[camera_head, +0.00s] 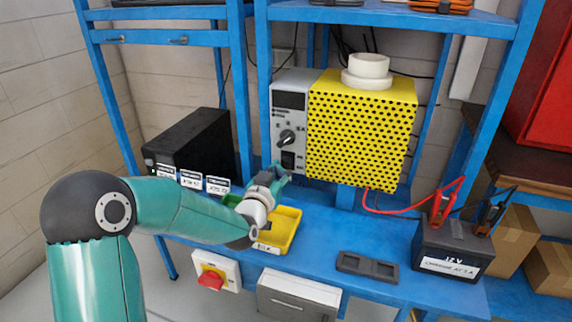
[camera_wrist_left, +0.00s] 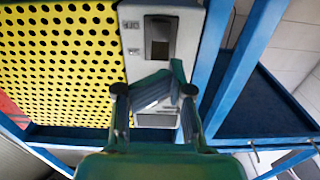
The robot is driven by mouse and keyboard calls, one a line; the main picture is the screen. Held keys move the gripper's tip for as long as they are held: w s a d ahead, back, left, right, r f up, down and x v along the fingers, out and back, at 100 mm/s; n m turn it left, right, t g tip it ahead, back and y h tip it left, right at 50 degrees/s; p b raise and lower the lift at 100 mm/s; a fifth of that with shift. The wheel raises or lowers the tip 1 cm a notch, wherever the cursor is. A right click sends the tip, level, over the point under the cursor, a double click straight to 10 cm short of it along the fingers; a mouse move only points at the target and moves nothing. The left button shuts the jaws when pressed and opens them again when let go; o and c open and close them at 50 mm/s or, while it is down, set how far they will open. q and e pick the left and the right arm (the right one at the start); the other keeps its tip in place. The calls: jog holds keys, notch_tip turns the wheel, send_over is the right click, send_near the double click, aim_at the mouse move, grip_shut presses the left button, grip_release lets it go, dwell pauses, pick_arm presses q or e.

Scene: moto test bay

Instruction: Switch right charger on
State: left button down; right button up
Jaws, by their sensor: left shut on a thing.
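The charger is a yellow perforated box (camera_head: 360,130) with a grey front panel (camera_head: 280,116) at its left end, standing on the blue bench. The panel carries a round black knob (camera_head: 287,138) and, below it, a black rocker switch (camera_head: 288,160). My left gripper (camera_head: 281,178) is just in front of the panel's lower end. In the left wrist view the panel appears upside down, with the dark switch (camera_wrist_left: 159,37) just beyond the fingertips (camera_wrist_left: 154,88). My right gripper is out of view.
A yellow bin (camera_head: 284,229) lies below my left gripper. A black box (camera_head: 190,140) stands to the left. A tape roll (camera_head: 368,67) sits on the charger. A 12 V battery (camera_head: 451,250) with clamps is at right. Blue shelf posts (camera_head: 238,90) flank the work space.

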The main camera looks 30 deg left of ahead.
aim_at(286, 160)
pick_arm(q)
jog(key=shift+w, duration=0.25)
dwell(0.3)
jog(key=shift+b+x, duration=0.55)
jog(key=shift+x, duration=0.3)
jog(key=shift+w+a, duration=0.1)
jog(key=shift+w, duration=0.4)
dwell(0.3)
jog(key=shift+s+f, duration=0.1)
